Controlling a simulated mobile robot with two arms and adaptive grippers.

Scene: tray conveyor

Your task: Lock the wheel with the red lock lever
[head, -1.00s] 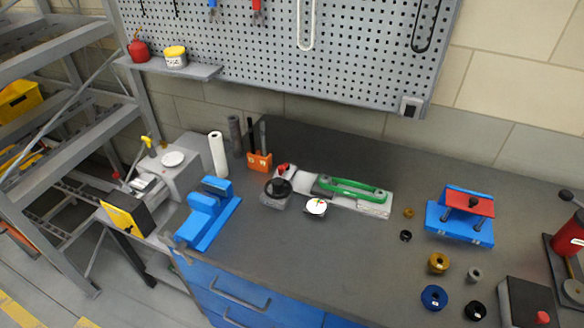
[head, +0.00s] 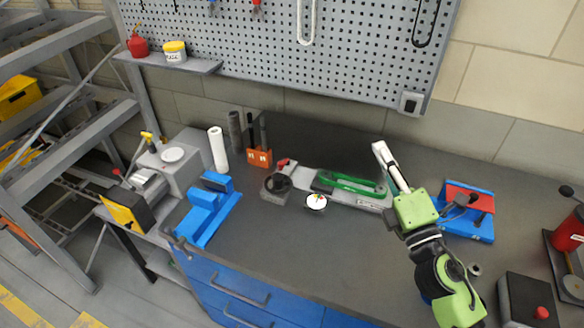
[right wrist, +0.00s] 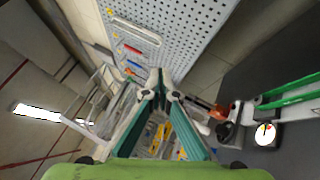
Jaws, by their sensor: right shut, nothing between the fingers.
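The black handwheel (head: 277,184) stands on the left end of a grey fixture on the bench, in the middle of the head view. The small red lock lever (head: 283,163) is just behind it. The wheel shows dark at the right of the right wrist view (right wrist: 226,132); the lever is hard to make out there. My right gripper (head: 380,149) is shut and empty, raised above the right end of the fixture, well to the right of wheel and lever. Its closed fingers (right wrist: 159,82) also show in the right wrist view. My left gripper is not in view.
A white round dial (head: 316,201) is in front. A blue vise-like block (head: 205,212) stands left, an orange holder (head: 259,158) behind. A blue fixture (head: 480,222) is right of my arm. The front middle bench is clear.

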